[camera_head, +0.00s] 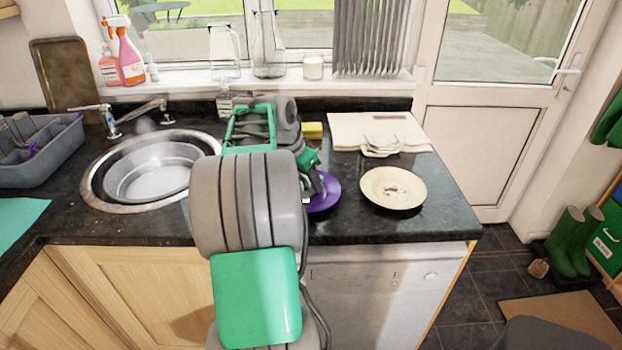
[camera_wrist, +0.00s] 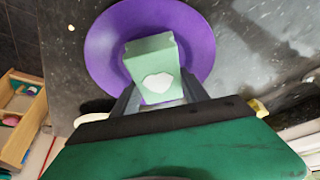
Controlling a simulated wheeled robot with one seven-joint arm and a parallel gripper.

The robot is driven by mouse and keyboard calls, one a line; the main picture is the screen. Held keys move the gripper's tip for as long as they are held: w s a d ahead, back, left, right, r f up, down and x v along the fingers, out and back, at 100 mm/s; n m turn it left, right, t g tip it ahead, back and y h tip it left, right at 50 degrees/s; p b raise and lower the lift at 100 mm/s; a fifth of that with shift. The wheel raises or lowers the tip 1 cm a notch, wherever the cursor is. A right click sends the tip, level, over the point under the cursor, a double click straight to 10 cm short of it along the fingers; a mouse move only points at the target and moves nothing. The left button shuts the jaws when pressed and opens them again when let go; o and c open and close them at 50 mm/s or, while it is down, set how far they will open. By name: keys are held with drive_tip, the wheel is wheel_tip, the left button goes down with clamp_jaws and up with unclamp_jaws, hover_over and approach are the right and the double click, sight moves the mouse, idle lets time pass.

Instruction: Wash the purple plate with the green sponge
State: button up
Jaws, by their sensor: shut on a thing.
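The purple plate (camera_head: 325,192) lies on the dark granite counter, partly hidden behind my arm in the head view. In the wrist view the purple plate (camera_wrist: 112,52) fills the upper middle. My gripper (camera_wrist: 155,90) is shut on the green sponge (camera_wrist: 152,58), a pale green block with a white patch on its face. The sponge is over the near part of the plate; I cannot tell whether it touches it. In the head view my gripper (camera_head: 318,188) is at the plate, and the sponge is hidden there.
A cream plate (camera_head: 393,188) with brown marks lies right of the purple plate. A yellow sponge (camera_head: 312,130) and a white board (camera_head: 350,128) lie behind. The round sink (camera_head: 150,180) is at left, with a grey rack (camera_head: 45,150) beyond it. The counter's front edge is close.

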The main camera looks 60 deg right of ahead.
drive_tip(key=shift+s+d+f, duration=0.15)
drive_tip(key=shift+s+d, duration=0.1)
drive_tip(key=shift+s, duration=0.65)
drive_tip(key=shift+w+a, duration=0.3)
drive_tip(key=shift+w, duration=0.55)
drive_tip(key=shift+s+d, duration=0.35)
drive_tip(key=shift+s, duration=0.45)
drive_tip(key=shift+w+a, duration=0.3)
drive_tip(key=shift+w, duration=0.55)
drive_tip(key=shift+s+d, duration=0.35)
drive_tip(key=shift+s, duration=0.55)
drive_tip(key=shift+w+a, duration=0.35)
drive_tip(key=shift+w, duration=0.5)
drive_tip(key=shift+s, duration=0.2)
drive_tip(key=shift+s+d, duration=0.3)
drive_tip(key=shift+s, duration=0.3)
drive_tip(key=shift+w+a, duration=0.3)
drive_tip(key=shift+w, duration=0.55)
drive_tip(key=shift+s+d, duration=0.3)
drive_tip(key=shift+s, duration=0.6)
drive_tip(key=shift+r+p, duration=2.35)
drive_tip(key=shift+r, duration=0.65)
